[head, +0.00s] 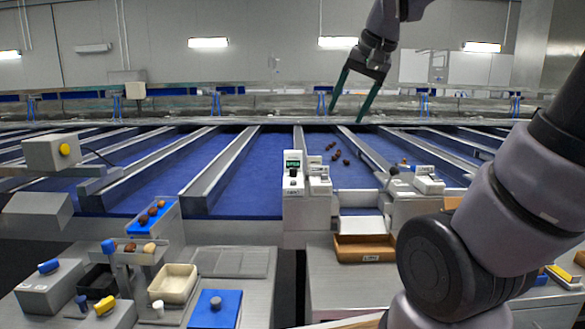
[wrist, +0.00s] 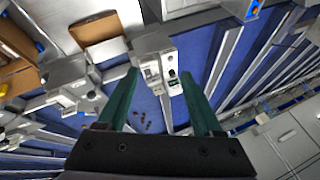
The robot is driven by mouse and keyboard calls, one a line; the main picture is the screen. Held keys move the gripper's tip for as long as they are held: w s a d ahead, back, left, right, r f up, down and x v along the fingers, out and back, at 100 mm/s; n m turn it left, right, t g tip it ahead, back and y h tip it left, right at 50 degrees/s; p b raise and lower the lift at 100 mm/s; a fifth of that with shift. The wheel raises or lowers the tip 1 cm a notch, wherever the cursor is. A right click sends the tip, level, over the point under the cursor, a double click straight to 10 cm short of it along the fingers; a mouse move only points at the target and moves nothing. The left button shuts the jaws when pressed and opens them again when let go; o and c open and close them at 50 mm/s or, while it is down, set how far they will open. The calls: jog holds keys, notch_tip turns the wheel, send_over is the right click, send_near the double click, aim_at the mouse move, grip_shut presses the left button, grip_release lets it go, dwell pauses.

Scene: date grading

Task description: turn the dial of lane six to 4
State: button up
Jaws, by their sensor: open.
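A pale control box with a black dial (head: 293,172) stands at the front end of a blue lane, near the middle of the head view. A second, lower pale box (head: 319,178) stands close to its right. The lane number and dial setting are too small to read. My gripper (head: 346,116) is open and empty, pointing down above the lanes, behind and right of these boxes in the picture. In the wrist view, the gripper (wrist: 160,73) has its green fingers spread, and the pale box with a dark dial (wrist: 172,75) shows between and beyond them.
Several dates (head: 337,156) lie on the blue lane right of the boxes. Metal dividers (head: 225,168) separate the lanes. A brown tray (head: 364,248) sits in front. More pale boxes with a dark round knob (head: 393,171) stand right. A cream bin (head: 174,283) is at front left.

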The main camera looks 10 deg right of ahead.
jog(key=w+m+g, duration=0.2)
jog(key=w, duration=1)
jog(key=m+g+h, duration=0.1)
jog(key=m+h, duration=0.3)
jog(key=h, duration=0.2)
send_over(292, 169)
jog(key=s+a, duration=0.2)
jog(key=a, duration=0.1)
notch_tip(292, 169, down, 16)
jog(key=x, duration=0.9)
jog(key=shift+w+f, duration=0.1)
jog(key=shift+f, duration=0.25)
grip_shut()
